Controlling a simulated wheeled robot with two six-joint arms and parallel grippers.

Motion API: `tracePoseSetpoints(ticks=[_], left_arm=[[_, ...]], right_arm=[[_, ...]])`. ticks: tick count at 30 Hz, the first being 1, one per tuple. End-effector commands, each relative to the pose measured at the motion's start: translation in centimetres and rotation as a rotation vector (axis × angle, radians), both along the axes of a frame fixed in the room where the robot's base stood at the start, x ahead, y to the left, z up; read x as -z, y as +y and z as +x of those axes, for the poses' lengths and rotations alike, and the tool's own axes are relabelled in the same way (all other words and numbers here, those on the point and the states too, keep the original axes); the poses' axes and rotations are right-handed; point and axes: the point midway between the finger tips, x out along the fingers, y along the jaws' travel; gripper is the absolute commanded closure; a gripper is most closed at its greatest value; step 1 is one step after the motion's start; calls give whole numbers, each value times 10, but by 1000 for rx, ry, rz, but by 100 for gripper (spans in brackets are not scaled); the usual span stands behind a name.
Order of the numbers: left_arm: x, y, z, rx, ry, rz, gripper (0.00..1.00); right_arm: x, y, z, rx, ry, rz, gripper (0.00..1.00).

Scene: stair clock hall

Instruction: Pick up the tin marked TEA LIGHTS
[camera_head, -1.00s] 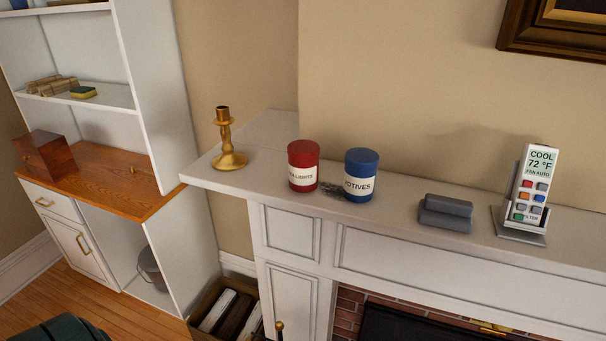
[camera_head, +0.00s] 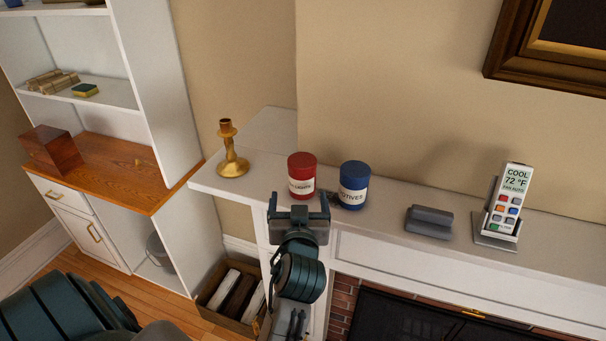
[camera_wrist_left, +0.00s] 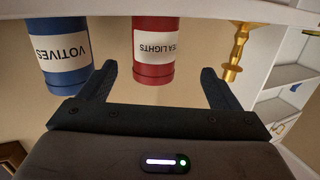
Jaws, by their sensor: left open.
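The red tin (camera_head: 302,172) stands upright on the white mantel, its label partly readable as "LIGHTS". In the left wrist view the red tin (camera_wrist_left: 153,52) appears upside down, with "EA LIGHTS" on its label, between the fingers in the picture. The blue tin marked VOTIVES (camera_head: 354,184) stands close to its right. My left gripper (camera_head: 298,203) is open and empty, in front of the red tin at the mantel's front edge. It shows from behind, and its fingers (camera_wrist_left: 157,80) do not touch either tin as far as I can tell. My right gripper is not in view.
A brass candlestick (camera_head: 231,150) stands left of the red tin. A grey block-like object (camera_head: 429,221) and a thermostat remote in a stand (camera_head: 504,204) are further right on the mantel (camera_head: 390,212).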

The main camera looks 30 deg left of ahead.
Motion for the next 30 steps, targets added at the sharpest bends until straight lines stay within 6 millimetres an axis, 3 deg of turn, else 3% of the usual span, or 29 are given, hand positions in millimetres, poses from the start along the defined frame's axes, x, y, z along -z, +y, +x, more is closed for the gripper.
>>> tracePoseSetpoints(ticks=[3,6,15,23,30], left_arm=[[-18,-2,9,-10,-62,22,15],[-23,2,16,-11,-76,31,15],[-21,24,47,-11,-72,31,15],[-16,33,61,-11,-72,29,15],[-9,50,91,-12,-71,31,15]], right_arm=[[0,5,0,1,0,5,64],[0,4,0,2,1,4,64],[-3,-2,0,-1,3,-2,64],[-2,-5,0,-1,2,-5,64],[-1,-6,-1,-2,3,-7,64]])
